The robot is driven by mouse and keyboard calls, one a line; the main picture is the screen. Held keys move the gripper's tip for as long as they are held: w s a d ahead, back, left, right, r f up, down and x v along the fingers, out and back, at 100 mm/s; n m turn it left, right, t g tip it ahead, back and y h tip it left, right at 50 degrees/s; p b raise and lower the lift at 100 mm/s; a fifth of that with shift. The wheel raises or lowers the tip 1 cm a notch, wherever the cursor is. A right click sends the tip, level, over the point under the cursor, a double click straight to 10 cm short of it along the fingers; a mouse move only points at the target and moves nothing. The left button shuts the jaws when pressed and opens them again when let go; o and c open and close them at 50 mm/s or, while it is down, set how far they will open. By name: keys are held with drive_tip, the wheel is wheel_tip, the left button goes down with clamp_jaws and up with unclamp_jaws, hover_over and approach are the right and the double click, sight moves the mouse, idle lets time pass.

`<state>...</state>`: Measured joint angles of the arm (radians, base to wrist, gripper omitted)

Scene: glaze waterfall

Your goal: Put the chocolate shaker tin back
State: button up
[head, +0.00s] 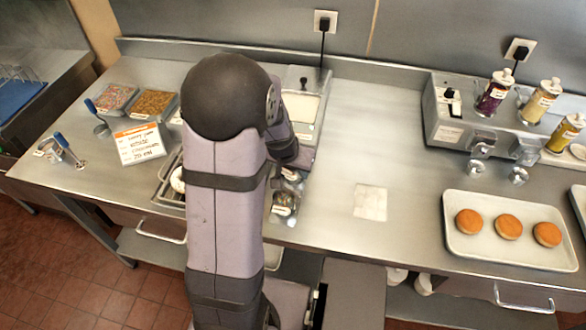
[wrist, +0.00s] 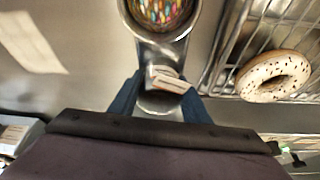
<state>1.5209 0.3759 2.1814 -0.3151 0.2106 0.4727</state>
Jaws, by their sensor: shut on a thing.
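My gripper (wrist: 159,94) is shut in the wrist view, with its dark blue fingers on either side of a small shiny metal tin (wrist: 158,103). A white label with an orange edge shows between the fingers. A round metal cup (wrist: 188,32) with multicoloured sprinkles lies just beyond and appears to touch or join the held metal; I cannot tell which. The lettering is too blurred to confirm the chocolate shaker tin. In the head view my arm hides most of the gripper, and a round metal tin (head: 284,204) shows just right of my arm.
A wire rack (wrist: 225,65) with a speckled ring doughnut (wrist: 273,76) is close on the right. Sprinkle trays (head: 115,97), a sign (head: 139,143) and blue-handled tools (head: 66,143) stand left. A white sheet (head: 370,202) lies on open counter; a bun tray (head: 455,250) is farther right.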

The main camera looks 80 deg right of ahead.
drive_tip(key=shift+f, duration=0.1)
drive_tip(key=o, duration=1.1)
drive_tip(key=shift+a+r, duration=0.1)
drive_tip(key=shift+r, duration=0.4)
drive_tip(key=v, duration=1.1)
drive_tip(key=shift+a+r, duration=0.1)
